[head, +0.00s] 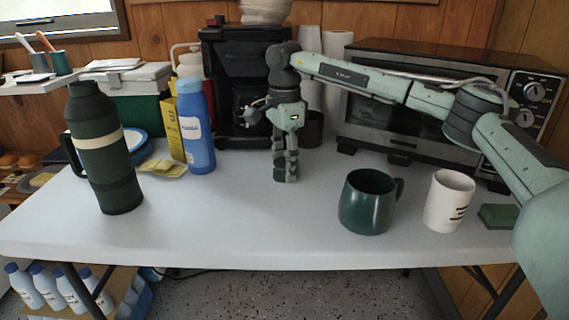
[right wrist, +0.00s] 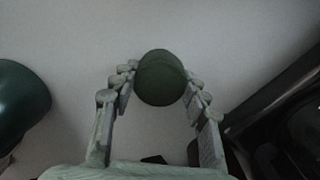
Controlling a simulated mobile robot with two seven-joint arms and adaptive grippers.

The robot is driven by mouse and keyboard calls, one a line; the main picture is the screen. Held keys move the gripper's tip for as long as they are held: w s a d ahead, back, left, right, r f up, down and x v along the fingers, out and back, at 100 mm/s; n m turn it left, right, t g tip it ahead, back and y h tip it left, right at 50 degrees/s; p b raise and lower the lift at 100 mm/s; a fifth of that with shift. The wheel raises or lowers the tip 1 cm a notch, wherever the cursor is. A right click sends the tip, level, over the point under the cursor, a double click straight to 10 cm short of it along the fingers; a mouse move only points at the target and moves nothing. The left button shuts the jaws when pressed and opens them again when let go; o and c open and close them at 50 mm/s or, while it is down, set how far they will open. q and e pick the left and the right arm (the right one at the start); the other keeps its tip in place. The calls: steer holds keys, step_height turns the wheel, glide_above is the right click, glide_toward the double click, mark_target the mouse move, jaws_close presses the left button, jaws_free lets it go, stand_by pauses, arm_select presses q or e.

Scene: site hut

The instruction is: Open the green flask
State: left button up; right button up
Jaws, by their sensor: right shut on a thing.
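The green flask (head: 104,160) stands upright at the left of the table, dark green with a cream band and a side handle. A narrower dark piece shows at its top. My right gripper (head: 286,178) points down near the middle of the table, well apart from the flask. In the right wrist view its fingertips are shut on a round dark green piece (right wrist: 160,78), which looks like the flask's lid. In the head view the fingers mostly hide this piece, and I cannot tell whether it touches the table. My left gripper is not in view.
A blue bottle (head: 197,128) stands right of the flask. A dark green mug (head: 366,208), a white mug (head: 448,203) and a green sponge (head: 497,216) are at the front right. A coffee maker (head: 246,60) and a toaster oven (head: 400,125) stand behind. The front middle of the table is clear.

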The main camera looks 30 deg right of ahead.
mark_target(284, 163)
steer(key=o, duration=1.3)
steer(key=shift+f, duration=0.1)
steer(key=shift+r, duration=0.2)
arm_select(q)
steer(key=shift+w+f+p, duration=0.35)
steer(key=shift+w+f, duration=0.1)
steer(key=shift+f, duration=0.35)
arm_select(e)
step_height(284, 163, up, 12)
